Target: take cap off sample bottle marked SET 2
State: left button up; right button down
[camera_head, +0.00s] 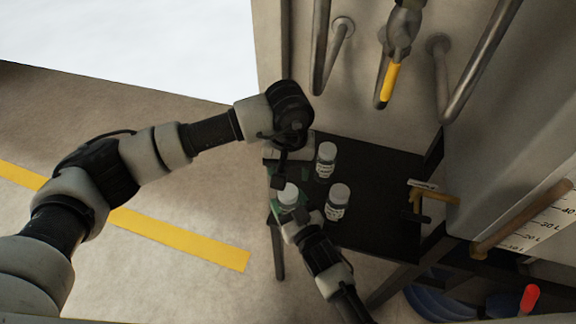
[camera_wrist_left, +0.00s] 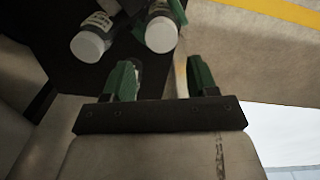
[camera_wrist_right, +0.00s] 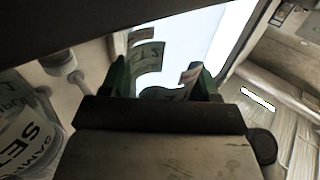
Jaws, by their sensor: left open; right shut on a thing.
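Three white-capped sample bottles show in the head view on a dark stand. One bottle (camera_head: 326,160) stands at the back, one (camera_head: 337,203) at the right, and one (camera_head: 288,194) at the left edge. My right gripper (camera_head: 288,212) is shut on the left-edge bottle, which also shows in the left wrist view (camera_wrist_left: 162,32). My left gripper (camera_head: 284,172) is open just behind that bottle, its green fingers (camera_wrist_left: 160,80) apart and empty. A bottle (camera_wrist_right: 25,130) beside my right gripper reads "SAMPLE SET"; its number is cut off.
The dark stand (camera_head: 378,190) has bare room right of the bottles. A brass lever with a tag (camera_head: 432,194) stands at its right edge. Pipes and a yellow-handled valve (camera_head: 391,82) are behind. A red handle (camera_head: 529,298) is at lower right.

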aim_at(288, 191)
pick_arm(q)
jog(key=m, duration=0.5)
jog(key=shift+w, duration=0.1)
jog(key=shift+f+m, duration=0.1)
jog(key=shift+m, duration=1)
jog(key=shift+f, duration=3.9)
